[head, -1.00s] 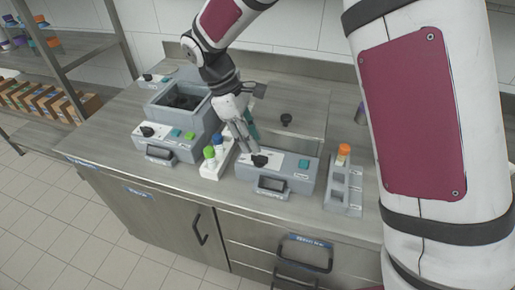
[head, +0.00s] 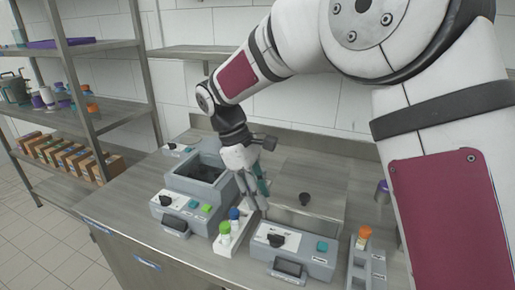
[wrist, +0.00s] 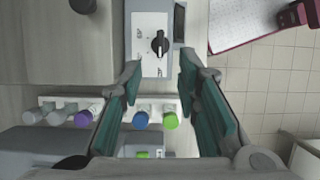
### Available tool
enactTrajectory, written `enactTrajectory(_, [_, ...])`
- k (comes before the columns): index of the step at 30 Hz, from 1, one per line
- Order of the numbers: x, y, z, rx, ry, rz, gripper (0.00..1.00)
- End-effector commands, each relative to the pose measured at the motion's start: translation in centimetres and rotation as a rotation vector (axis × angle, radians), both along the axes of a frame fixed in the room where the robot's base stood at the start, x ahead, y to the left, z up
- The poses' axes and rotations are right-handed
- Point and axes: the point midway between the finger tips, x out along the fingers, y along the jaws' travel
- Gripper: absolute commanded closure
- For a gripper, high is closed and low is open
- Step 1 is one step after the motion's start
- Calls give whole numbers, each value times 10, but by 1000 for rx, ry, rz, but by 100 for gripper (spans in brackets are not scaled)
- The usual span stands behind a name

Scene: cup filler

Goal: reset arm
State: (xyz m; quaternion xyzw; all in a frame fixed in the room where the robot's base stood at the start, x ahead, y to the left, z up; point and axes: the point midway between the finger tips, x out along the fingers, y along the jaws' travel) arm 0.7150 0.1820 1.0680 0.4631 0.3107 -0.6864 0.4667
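My gripper (head: 256,200) hangs over the counter above a white rack (head: 228,240) with a green-capped bottle (head: 225,228) and a blue-capped bottle (head: 234,214). In the wrist view my gripper (wrist: 158,68) has its fingers spread wide with nothing between the tips. The blue-capped bottle (wrist: 141,119) and green-capped bottle (wrist: 170,121) show below, between the fingers. My arm reaches from the upper right down to the counter in the head view.
A grey machine with an open bin (head: 200,178) stands left of the rack; a lower grey machine (head: 292,252) with a black knob stands right. A grey holder (head: 367,268) holds an orange-capped bottle (head: 363,236). Shelves with boxes (head: 72,160) stand at left.

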Motion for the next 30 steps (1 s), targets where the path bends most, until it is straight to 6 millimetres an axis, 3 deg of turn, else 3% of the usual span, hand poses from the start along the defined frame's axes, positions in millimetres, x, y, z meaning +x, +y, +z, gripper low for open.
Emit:
enactTrajectory(5, [-14, -27, 31, 24, -73, -93, 70])
enactTrajectory(9, [-40, -60, 63, 59, -164, -226, 70])
enactTrajectory(15, [-84, -104, 94, 123, -293, -429, 70])
enactTrajectory(23, [-150, -150, 112, 230, -453, -702, 70])
enactTrajectory(30, [-208, -176, 106, 350, -588, -949, 70])
